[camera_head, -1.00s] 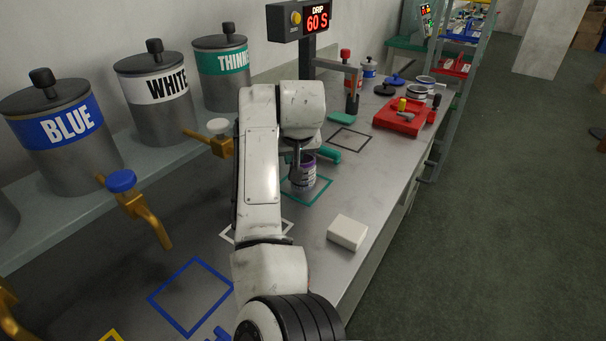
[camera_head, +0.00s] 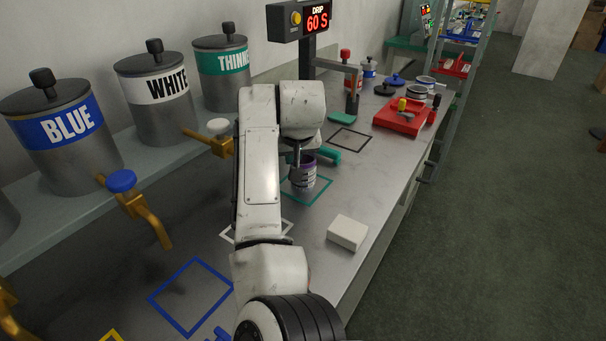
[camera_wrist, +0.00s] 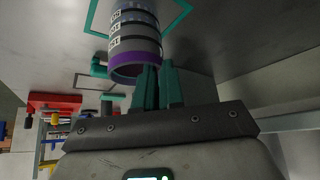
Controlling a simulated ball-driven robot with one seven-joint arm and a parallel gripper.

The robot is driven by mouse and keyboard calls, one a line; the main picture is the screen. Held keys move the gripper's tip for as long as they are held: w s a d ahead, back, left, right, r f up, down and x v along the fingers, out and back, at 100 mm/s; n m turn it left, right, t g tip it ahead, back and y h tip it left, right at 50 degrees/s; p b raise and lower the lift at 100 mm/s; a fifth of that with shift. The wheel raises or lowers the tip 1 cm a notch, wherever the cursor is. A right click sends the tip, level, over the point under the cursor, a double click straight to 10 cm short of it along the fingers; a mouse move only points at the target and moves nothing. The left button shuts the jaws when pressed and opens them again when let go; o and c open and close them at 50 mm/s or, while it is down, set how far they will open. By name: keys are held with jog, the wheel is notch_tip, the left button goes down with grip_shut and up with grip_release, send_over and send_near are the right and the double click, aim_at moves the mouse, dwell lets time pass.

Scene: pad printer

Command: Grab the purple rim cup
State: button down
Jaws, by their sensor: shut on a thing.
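The purple rim cup (camera_head: 303,179) stands upright, or nearly so, within the teal square outline (camera_head: 318,193) on the bench. It has a purple rim and white and dark printed bands. In the wrist view the cup (camera_wrist: 134,40) is at the top, its purple rim facing my gripper (camera_wrist: 159,72). The teal fingers are close together at the rim's right side, shut on the cup's wall. My arm hides part of the cup's surroundings in the head view. I cannot tell whether the cup's base touches the bench.
Blue (camera_head: 62,135), white (camera_head: 155,95) and thinner (camera_head: 224,70) tanks stand on the left shelf, with brass taps over the bench. A white block (camera_head: 347,233) lies to the cup's lower right. A red tray (camera_head: 398,117) and several small cups are farther back.

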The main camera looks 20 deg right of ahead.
jog(key=shift+r, duration=0.15)
dwell(0.6)
jog(key=shift+r+p, duration=0.45)
jog(key=shift+p, duration=0.25)
jog(key=shift+r, duration=0.2)
jog(key=shift+d+p, duration=0.1)
jog(key=shift+p, duration=0.2)
